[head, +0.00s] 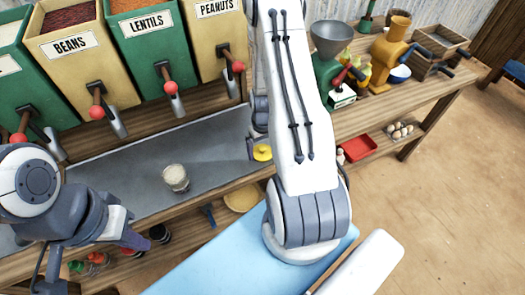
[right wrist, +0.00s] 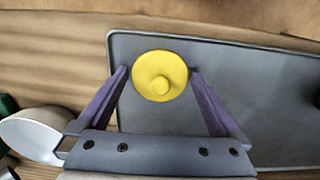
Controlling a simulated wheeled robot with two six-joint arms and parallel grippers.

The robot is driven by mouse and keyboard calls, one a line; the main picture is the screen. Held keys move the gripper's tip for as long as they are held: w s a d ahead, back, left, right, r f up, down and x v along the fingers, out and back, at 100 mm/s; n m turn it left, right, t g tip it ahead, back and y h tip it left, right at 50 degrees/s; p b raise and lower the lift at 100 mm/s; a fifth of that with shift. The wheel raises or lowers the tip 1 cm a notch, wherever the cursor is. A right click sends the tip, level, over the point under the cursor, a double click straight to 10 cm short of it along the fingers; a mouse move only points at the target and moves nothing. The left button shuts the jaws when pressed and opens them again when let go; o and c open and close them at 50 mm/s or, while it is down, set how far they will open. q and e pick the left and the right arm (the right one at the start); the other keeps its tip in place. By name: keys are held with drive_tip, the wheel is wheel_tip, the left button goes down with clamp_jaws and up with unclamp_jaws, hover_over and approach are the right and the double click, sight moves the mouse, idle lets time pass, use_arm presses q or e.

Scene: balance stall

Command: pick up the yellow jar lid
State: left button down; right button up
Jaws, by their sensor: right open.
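The yellow jar lid (head: 262,153) lies on the grey mat (head: 120,185), close beside my right arm in the head view. In the right wrist view the round lid (right wrist: 160,76), with a raised knob, sits between the fingertips of my right gripper (right wrist: 160,71). The gripper is open, and a small gap seems to show on each side of the lid. In the head view my right arm hides most of that gripper. My left gripper (head: 134,239) is at the lower left, away from the lid; its opening is not clear. A glass jar (head: 176,178) stands on the mat.
Bins labelled beans (head: 85,60), lentils (head: 150,45) and peanuts (head: 216,30), with levers, stand behind the mat. A white scoop-like object (right wrist: 32,135) shows in the right wrist view.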

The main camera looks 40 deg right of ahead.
drive_tip(key=c, duration=0.9)
drive_tip(key=shift+r, duration=0.1)
drive_tip(key=shift+c, duration=0.2)
